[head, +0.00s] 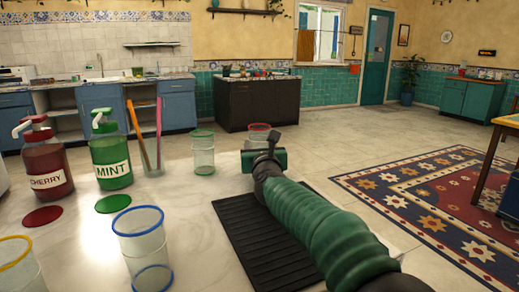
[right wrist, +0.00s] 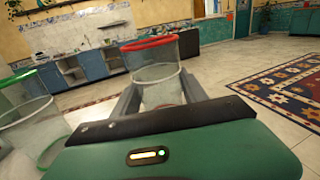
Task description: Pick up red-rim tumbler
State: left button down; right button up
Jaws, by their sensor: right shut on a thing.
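The red-rim tumbler (head: 259,127) is a clear cup with a red rim, largely hidden behind my right gripper (head: 265,158) in the head view. In the right wrist view the same tumbler (right wrist: 157,72) stands upright between the two grey fingers of my right gripper (right wrist: 160,100), which is shut on it. I cannot tell whether its base touches the counter. My left gripper is not in view.
A green-rim tumbler (head: 203,155) stands just left of the gripper. A blue-rim tumbler (head: 144,250) and a yellow-rim tumbler (head: 17,270) are nearer. Cherry (head: 46,165) and mint (head: 110,155) pump bottles and a straw glass (head: 151,160) stand left. A black ribbed mat (head: 245,235) lies under my right arm.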

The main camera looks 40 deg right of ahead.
aim_at(259, 128)
jog(key=c, duration=0.5)
jog(key=shift+r+p, duration=0.3)
notch_tip(259, 128, up, 4)
jog(key=p, duration=0.3)
jog(key=shift+f, duration=0.1)
jog(key=s+a+p, duration=0.2)
jog(key=a, duration=0.5)
jog(key=s+a+p, duration=0.1)
jog(key=s+a, duration=0.2)
jog(key=a, duration=0.5)
jog(key=shift+s+r+p, duration=0.2)
jog(key=shift+r+p, duration=0.1)
jog(key=shift+p, duration=0.05)
